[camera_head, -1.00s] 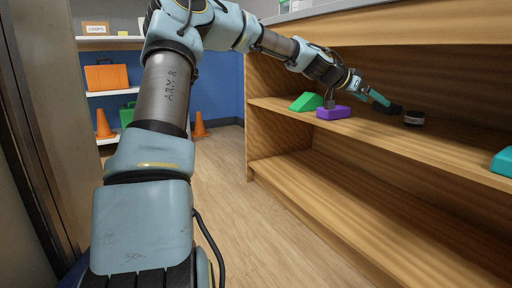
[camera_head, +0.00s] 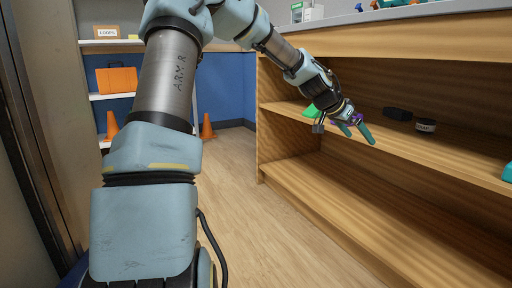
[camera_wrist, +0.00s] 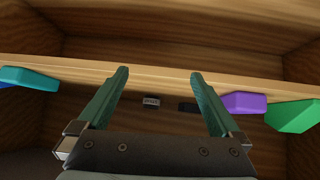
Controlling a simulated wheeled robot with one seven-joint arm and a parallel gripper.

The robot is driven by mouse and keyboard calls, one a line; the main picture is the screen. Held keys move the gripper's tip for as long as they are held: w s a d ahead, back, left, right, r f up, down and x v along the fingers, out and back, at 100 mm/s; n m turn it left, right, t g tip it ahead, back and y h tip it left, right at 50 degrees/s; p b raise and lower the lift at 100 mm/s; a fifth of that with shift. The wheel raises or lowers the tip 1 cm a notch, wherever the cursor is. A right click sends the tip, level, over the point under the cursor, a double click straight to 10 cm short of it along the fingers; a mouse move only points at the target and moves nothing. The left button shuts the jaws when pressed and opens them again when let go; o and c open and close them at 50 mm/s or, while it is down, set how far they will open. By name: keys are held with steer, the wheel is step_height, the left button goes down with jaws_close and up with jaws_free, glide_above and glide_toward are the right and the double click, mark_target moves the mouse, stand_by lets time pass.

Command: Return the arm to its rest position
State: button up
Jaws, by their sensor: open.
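My gripper (camera_head: 359,133) is in front of the wooden shelf unit, near the edge of its upper shelf board. Its two teal fingers are spread apart with nothing between them. It also shows in the wrist view (camera_wrist: 159,78), where the fingers point toward the shelf edge. My arm reaches from the left of the head view across to the shelf unit. The gripper partly hides a purple block (camera_head: 334,119) and a green wedge (camera_head: 310,110) in the head view. In the wrist view the purple block (camera_wrist: 243,102) and green wedge (camera_wrist: 294,115) sit to the right.
A black block (camera_head: 397,113) and a dark round labelled item (camera_head: 426,125) stand on the upper board (camera_head: 465,152). A teal object (camera_head: 508,173) is at its right end. The lower board (camera_head: 350,205) is bare. Orange cones (camera_head: 207,128) stand at the back; the floor (camera_head: 245,190) is clear.

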steer(key=s+a+r+n+g+y+p, duration=0.1)
steer(key=s+a+n+y+p, duration=0.25)
steer(key=s+a, duration=0.6)
steer(key=s+a+r+n+y+p, duration=0.15)
steer(key=s+a+n+p, duration=0.35)
steer(key=a, duration=1)
steer(key=s+a+n+g+y+p, duration=0.1)
steer(key=s+a+n+y+p, duration=0.5)
steer(key=a, duration=0.6)
step_height(320, 180, up, 36)
steer(key=m+h+p, duration=0.2)
steer(key=p, duration=3.3)
steer(key=shift+m, duration=0.35)
steer(key=shift+s, duration=0.1)
steer(key=shift+c, duration=0.3)
